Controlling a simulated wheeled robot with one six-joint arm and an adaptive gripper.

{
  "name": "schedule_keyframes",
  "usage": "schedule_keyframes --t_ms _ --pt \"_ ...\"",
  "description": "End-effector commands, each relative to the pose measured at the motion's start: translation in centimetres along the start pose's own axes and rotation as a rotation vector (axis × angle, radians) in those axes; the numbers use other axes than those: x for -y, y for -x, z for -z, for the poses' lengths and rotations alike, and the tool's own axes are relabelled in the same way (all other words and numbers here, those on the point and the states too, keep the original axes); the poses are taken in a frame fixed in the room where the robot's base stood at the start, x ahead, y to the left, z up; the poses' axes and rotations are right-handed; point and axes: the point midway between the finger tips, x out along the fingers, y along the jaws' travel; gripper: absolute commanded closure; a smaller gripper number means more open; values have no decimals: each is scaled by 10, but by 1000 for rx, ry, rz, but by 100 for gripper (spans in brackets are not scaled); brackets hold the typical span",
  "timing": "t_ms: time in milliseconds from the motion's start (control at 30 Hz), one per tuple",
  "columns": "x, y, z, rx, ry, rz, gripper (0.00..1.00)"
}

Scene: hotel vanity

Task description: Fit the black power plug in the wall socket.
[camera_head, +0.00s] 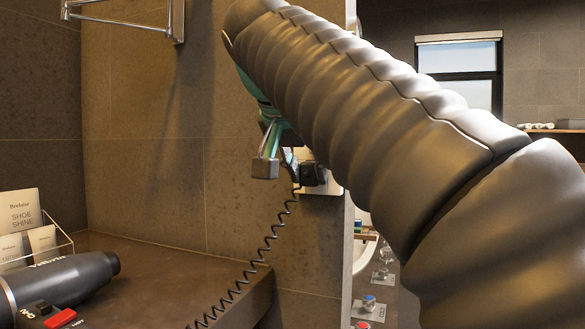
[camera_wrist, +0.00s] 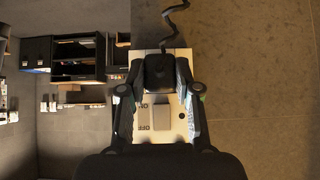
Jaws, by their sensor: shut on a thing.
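The black power plug (camera_head: 313,174) is at the pale wall plate (camera_head: 324,187), with its coiled black cord (camera_head: 268,245) hanging down. In the wrist view the plug (camera_wrist: 159,72) sits between the fingers of my gripper (camera_wrist: 160,83), in front of the plate (camera_wrist: 178,128). The plate carries ON and OFF lettering and a grey rocker switch (camera_wrist: 161,117). My gripper (camera_head: 288,168) is shut on the plug. The plug's body hides the socket holes and the pins, so I cannot tell whether the pins are in.
A black hair dryer (camera_head: 70,280) lies on the brown counter (camera_head: 165,280) at left, by a rack of shoe-shine cards (camera_head: 22,225). A metal wall rail (camera_head: 140,22) is above. My arm covers the middle right. Bottles (camera_head: 369,303) stand beyond the wall edge.

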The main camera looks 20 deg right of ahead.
Motion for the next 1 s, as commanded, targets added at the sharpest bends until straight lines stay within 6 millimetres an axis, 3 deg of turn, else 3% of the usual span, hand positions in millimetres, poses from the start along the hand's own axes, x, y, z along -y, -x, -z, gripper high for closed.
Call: schedule_keyframes --t_ms 1000 --pt "0 -10 10 0 0 0 100"
